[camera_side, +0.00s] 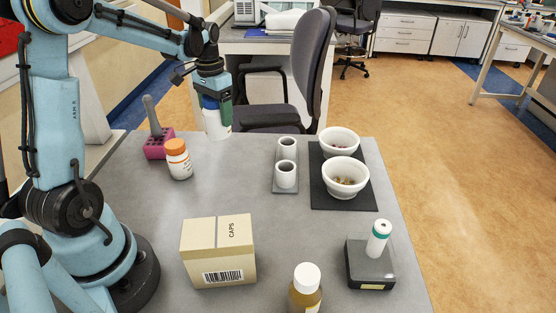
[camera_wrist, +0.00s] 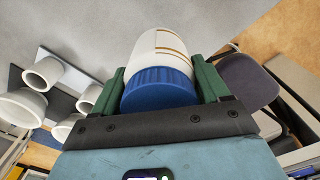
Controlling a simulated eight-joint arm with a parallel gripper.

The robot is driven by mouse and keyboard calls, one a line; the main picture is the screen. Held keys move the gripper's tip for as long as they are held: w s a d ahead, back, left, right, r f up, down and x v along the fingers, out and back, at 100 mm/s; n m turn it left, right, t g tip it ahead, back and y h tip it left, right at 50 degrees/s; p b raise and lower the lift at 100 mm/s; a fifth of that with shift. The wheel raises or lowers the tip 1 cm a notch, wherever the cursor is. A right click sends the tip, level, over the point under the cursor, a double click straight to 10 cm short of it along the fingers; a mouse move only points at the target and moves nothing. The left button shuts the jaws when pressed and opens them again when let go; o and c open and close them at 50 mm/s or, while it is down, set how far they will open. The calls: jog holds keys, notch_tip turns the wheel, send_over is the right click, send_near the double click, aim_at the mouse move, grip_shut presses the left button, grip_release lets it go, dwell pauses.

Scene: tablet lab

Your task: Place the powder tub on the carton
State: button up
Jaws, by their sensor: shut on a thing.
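The powder tub is a white tub with a blue lid. My gripper (camera_side: 214,103) is shut on the powder tub (camera_side: 217,127) near the far edge of the table, left of centre. In the wrist view the tub (camera_wrist: 163,48) sits between the green fingers of my gripper (camera_wrist: 160,84), its blue lid towards the camera. I cannot tell exactly how high its bottom is above the table. The carton (camera_side: 218,253) is a closed cream box marked CAPS with a barcode, on the near part of the table. Its top is bare, and the gripper is well behind it.
An orange-capped bottle (camera_side: 178,160) and a pink rack (camera_side: 158,148) stand at the left. Two white cups (camera_side: 286,174) and two bowls (camera_side: 344,174) stand at the right. A white-capped bottle (camera_side: 306,292) and a dark device (camera_side: 370,268) are in front. The middle is clear.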

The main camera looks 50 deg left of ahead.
jog(key=d+r, duration=0.6)
jog(key=d, duration=0.4)
jog(key=s+d+r+m, duration=0.3)
jog(key=s+d+r, duration=0.15)
jog(key=d, duration=0.45)
jog(key=s+d+r+m, duration=0.3)
jog(key=s+d+m, duration=0.15)
jog(key=d, duration=0.45)
jog(key=m, duration=0.3)
send_over(217, 231)
jog(key=shift+f, duration=3.2)
jog(key=shift+f, duration=0.15)
jog(key=o, duration=1.4)
